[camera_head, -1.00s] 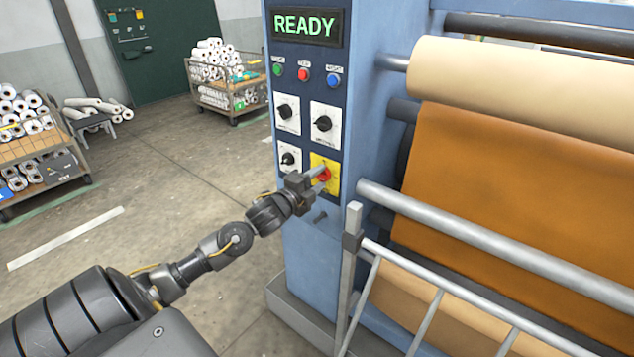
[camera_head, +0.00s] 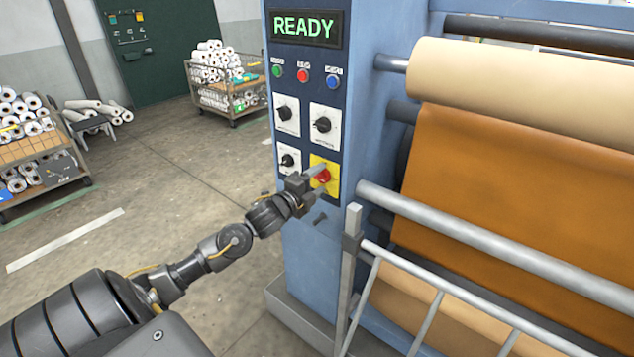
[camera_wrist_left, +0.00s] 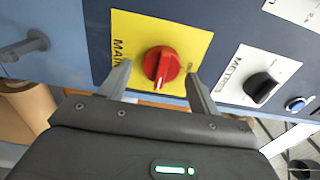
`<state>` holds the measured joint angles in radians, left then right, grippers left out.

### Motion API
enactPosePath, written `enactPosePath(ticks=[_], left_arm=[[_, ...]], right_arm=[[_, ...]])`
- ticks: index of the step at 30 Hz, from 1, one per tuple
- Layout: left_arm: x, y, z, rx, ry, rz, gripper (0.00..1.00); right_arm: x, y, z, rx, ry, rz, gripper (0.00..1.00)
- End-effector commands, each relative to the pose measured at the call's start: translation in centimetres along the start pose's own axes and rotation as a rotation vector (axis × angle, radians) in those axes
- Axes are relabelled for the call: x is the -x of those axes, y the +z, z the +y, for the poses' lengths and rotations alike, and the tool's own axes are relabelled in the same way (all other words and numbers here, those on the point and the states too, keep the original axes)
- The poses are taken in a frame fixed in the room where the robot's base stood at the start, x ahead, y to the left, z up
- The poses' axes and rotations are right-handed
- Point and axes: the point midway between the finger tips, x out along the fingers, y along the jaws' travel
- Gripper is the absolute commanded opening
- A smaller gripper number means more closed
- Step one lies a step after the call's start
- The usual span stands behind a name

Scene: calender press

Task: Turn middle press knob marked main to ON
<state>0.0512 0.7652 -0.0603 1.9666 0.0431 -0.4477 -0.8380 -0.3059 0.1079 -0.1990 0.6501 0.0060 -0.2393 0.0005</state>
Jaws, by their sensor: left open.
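The red main knob (camera_wrist_left: 161,66) sits on a yellow plate (camera_wrist_left: 196,42) with the letters MAIN, low on the press's control panel. In the head view the red knob (camera_head: 322,175) shows partly behind my left gripper (camera_head: 318,182). My left gripper also shows in the left wrist view (camera_wrist_left: 160,85), open, with one finger on each side of the knob. The fingers look apart from the knob; I cannot tell whether either touches it. My right gripper is not in view.
Black knobs on white plates (camera_head: 288,112) sit above and beside the yellow plate. A lit READY display (camera_head: 304,26) tops the panel. A metal guard rail (camera_head: 440,290) and rollers stand right of the panel. Open floor (camera_head: 170,190) lies to the left.

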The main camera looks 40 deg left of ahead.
Motion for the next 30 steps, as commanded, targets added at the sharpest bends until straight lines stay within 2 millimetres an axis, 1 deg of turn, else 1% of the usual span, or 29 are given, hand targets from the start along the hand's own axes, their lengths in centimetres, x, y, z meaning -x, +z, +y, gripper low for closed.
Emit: enactPosePath(ticks=[4, 7, 11, 13, 18, 21, 25, 30], left_arm=[[0.2, 0.0, 0.0, 0.0, -0.001, 0.0, 0.62], [1.0, 0.0, 0.2, 0.0, 0.001, 0.0, 0.62], [3.1, -0.1, 0.3, -0.003, 0.003, 0.002, 0.62], [4.5, 0.0, 0.3, -0.001, 0.003, 0.001, 0.62], [7.5, -0.1, 0.3, -0.001, 0.003, 0.002, 0.62], [8.9, -0.1, 0.2, 0.0, 0.002, 0.001, 0.62], [10.2, -0.1, 0.1, 0.001, 0.001, 0.001, 0.62], [10.8, 0.0, 0.0, 0.0, 0.0, 0.0, 0.62]], right_arm=[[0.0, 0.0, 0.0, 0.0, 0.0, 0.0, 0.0], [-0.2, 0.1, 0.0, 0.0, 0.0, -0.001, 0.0], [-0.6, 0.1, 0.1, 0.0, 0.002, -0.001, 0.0], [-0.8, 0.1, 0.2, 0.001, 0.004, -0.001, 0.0], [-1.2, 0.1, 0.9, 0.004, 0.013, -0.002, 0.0], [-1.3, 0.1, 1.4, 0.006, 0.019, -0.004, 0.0], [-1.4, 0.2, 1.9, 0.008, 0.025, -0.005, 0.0], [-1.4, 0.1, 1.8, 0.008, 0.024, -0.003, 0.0]])
